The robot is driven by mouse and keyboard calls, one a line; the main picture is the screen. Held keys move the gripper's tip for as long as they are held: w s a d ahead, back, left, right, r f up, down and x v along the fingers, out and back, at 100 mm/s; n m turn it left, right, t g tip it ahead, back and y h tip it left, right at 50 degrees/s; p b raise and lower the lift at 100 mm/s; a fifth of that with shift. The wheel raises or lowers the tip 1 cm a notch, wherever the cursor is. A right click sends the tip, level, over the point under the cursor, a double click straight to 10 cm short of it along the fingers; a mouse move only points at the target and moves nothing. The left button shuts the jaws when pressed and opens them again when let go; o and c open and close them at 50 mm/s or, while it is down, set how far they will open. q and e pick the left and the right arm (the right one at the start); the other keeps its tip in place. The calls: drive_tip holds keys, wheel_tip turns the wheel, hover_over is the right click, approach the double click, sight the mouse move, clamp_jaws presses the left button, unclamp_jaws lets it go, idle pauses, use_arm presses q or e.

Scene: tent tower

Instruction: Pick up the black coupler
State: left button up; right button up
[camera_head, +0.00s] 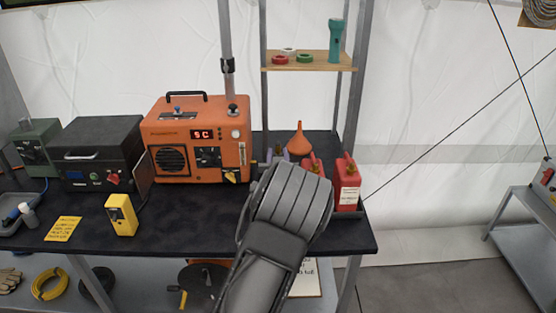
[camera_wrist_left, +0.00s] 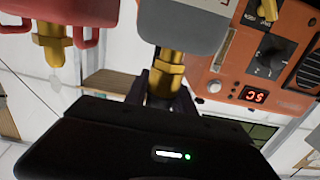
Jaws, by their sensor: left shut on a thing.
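In the left wrist view, which is upside down, a grey body (camera_wrist_left: 185,28) has a hexagonal brass fitting (camera_wrist_left: 166,78); I take it for the black coupler. My left gripper (camera_wrist_left: 165,94) is shut on this brass fitting, its dark fingers partly hidden behind my wrist. In the head view my left arm reaches over the right end of the bench and covers the coupler. A red piece (camera_wrist_left: 60,18) with a similar brass fitting (camera_wrist_left: 50,44) is beside it in the wrist view. My right gripper is not in view.
The orange unit (camera_head: 180,135) stands close to the left of my arm. Red cans (camera_head: 347,190) stand to the right, with an orange funnel (camera_head: 299,140) behind. A metal post (camera_head: 226,40) and a small wooden shelf (camera_head: 310,61) rise at the back. A yellow meter (camera_head: 121,214) is at front left.

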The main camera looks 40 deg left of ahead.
use_arm(q)
clamp_jaws()
wheel_tip(320, 180, up, 10)
drive_tip(key=b, duration=0.1)
idle(0.5)
idle(0.5)
